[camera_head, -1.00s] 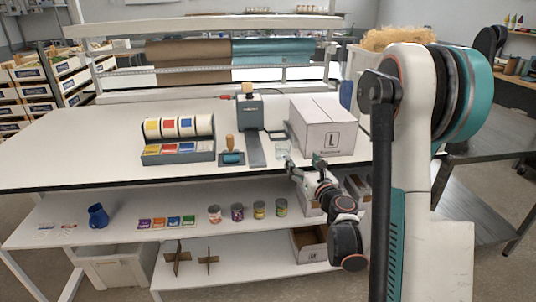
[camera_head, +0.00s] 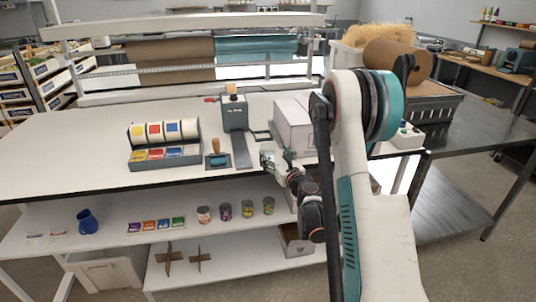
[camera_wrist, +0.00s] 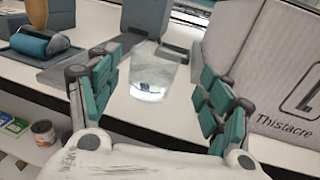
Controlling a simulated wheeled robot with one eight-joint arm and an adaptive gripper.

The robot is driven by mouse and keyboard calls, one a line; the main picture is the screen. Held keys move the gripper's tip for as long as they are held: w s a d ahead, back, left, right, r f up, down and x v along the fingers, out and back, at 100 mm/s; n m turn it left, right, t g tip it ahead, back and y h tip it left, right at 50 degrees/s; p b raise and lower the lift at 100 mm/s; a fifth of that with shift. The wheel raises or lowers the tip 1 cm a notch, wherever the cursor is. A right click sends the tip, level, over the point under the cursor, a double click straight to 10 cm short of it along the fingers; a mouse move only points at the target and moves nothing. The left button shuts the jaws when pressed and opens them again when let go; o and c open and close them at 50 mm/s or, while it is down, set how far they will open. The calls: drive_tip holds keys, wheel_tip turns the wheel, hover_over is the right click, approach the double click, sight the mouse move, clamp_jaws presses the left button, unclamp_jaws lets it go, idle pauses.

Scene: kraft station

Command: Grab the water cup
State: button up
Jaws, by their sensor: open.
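The water cup (camera_wrist: 153,72) is a clear glass standing upright on the white tabletop. In the wrist view it sits between and a little beyond my open fingers, with space on both sides. My gripper (camera_wrist: 158,85) is open, with teal finger pads to the left and right of the cup. In the head view my gripper (camera_head: 277,160) is at the table's front edge, left of the white box. I cannot make out the cup clearly there; my gripper seems to cover it.
A white carton (camera_wrist: 275,60) stands close to my right finger. A grey tape dispenser (camera_head: 235,113) stands behind and left. A blue-roller tool (camera_wrist: 40,42) lies to the left. A shelf below holds several small tins (camera_head: 225,211).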

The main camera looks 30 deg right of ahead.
sight(271, 154)
drive_tip(key=w, duration=0.2)
drive_tip(key=w+b, duration=0.1)
drive_tip(key=w, duration=0.1)
drive_tip(key=shift+w+a+f, duration=0.15)
drive_tip(key=shift+w+f, duration=0.05)
drive_tip(key=shift+w+r+b, duration=0.1)
drive_tip(key=shift+w+b, duration=0.2)
drive_tip(key=shift+w, duration=0.05)
drive_tip(key=c, duration=1.2)
